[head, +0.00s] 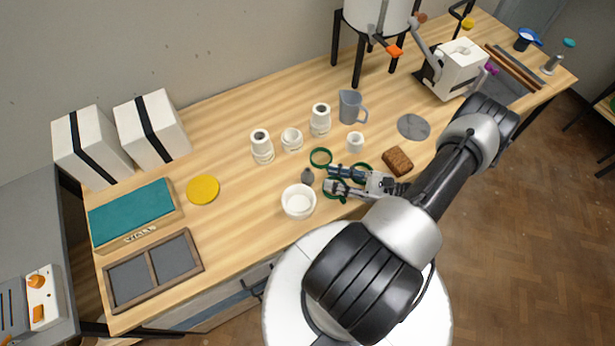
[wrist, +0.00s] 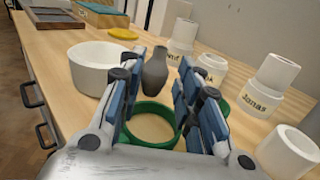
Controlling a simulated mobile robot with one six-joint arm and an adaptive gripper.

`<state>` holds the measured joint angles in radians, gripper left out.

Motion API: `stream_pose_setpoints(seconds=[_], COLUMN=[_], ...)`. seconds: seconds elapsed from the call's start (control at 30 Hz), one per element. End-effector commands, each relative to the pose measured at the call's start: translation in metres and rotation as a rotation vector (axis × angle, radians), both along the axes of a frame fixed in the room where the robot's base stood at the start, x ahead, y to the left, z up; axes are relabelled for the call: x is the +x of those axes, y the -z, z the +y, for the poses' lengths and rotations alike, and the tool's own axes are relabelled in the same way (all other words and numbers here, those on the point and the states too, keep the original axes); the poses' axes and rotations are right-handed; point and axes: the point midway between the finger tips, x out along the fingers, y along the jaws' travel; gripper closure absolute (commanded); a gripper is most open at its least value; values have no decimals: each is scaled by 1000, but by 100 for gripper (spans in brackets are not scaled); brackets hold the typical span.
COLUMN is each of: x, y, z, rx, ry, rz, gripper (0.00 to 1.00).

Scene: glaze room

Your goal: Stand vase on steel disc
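The vase (head: 307,175) is small, dark grey and narrow-necked, and stands upright on the wooden table, right of a white bowl. In the wrist view the vase (wrist: 155,74) shows in the gap between my fingers, a little beyond the tips. My gripper (head: 329,180) is open and empty, low over the table and pointing at the vase. Its two blue-padded fingers (wrist: 158,85) stand apart on either side. The steel disc (head: 413,126) is a flat grey round on the table, farther back and right, with nothing on it.
A white bowl (head: 298,201) stands close to the vase. Green rings (head: 320,157) lie around my fingers. White jars (head: 262,147), a grey jug (head: 352,106), a small white cup (head: 355,143) and a brown sponge (head: 397,161) stand nearby. Bare wood surrounds the disc.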

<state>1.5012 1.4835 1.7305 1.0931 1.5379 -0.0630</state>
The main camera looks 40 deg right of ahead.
Motion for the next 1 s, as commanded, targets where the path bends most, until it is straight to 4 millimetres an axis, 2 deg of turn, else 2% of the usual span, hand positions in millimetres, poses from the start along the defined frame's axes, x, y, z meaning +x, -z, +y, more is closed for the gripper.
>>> stream_pose_setpoints(seconds=[0.1, 0.27, 0.6, 0.87, 1.0], x=[11, 19, 57, 59, 58], y=[0, -1, -5, -5, -5], z=[7, 12, 35, 36, 36], rx=[0, -1, -1, -1, -1], ry=[-2, -2, -3, 0, 0], rz=[0, -1, -1, -1, -1], gripper=[68, 68, 68, 68, 77])
